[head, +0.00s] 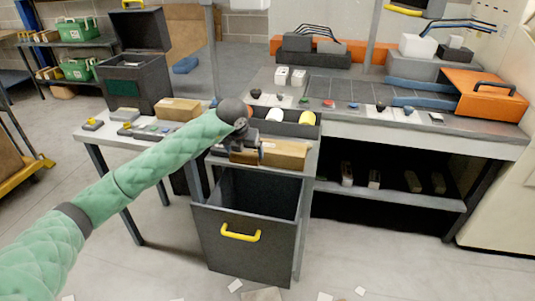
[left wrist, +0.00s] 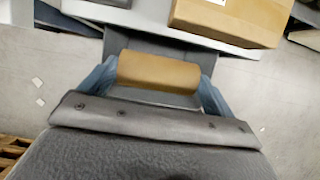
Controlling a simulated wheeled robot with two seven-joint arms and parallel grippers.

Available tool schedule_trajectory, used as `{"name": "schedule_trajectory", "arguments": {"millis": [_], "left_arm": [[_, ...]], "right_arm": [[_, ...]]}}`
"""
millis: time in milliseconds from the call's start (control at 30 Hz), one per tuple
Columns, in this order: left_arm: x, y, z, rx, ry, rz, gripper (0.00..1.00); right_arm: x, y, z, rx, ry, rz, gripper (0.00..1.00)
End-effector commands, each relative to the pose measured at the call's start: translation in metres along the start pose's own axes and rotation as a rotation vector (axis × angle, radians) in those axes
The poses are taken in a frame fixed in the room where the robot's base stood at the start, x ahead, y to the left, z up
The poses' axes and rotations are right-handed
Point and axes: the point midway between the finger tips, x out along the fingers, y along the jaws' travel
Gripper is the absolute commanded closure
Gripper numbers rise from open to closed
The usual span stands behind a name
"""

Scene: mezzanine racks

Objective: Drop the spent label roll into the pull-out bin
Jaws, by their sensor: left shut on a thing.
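My left gripper (head: 247,148) is shut on a tan cardboard roll, the spent label roll (left wrist: 158,70). In the left wrist view the roll lies crosswise between the two blue-grey fingers. In the head view the gripper and wrist mostly hide the roll. The pull-out bin (head: 222,248) is dark grey with a yellow handle and stands open below the bench. The gripper is above the bin's back part, near the bench's front edge. My right gripper is not in view.
A cardboard box (head: 287,154) sits on the bench right beside the gripper. Behind it a dark tray (head: 295,128) holds a white and a yellow roll. Another box (head: 177,109) is on the left table. An open shelf (head: 400,199) is right of the bin.

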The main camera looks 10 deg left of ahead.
Motion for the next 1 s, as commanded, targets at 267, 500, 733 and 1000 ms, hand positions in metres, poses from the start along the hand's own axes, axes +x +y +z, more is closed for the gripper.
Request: {"name": "schedule_trajectory", "arguments": {"millis": [267,500,733,1000], "left_arm": [[0.009,0.0,-0.004,0.0,0.001,0.0,0.32],[0.03,0.0,-0.013,0.0,0.002,-0.001,0.32],[0.05,0.001,-0.021,0.0,0.001,0.0,0.32],[0.056,0.0,-0.023,0.0,0.0,-0.001,0.32]], "right_arm": [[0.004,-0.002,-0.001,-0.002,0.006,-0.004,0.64],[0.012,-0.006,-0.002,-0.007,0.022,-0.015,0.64],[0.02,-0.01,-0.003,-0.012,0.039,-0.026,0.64],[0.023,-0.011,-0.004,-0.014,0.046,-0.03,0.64]]}}
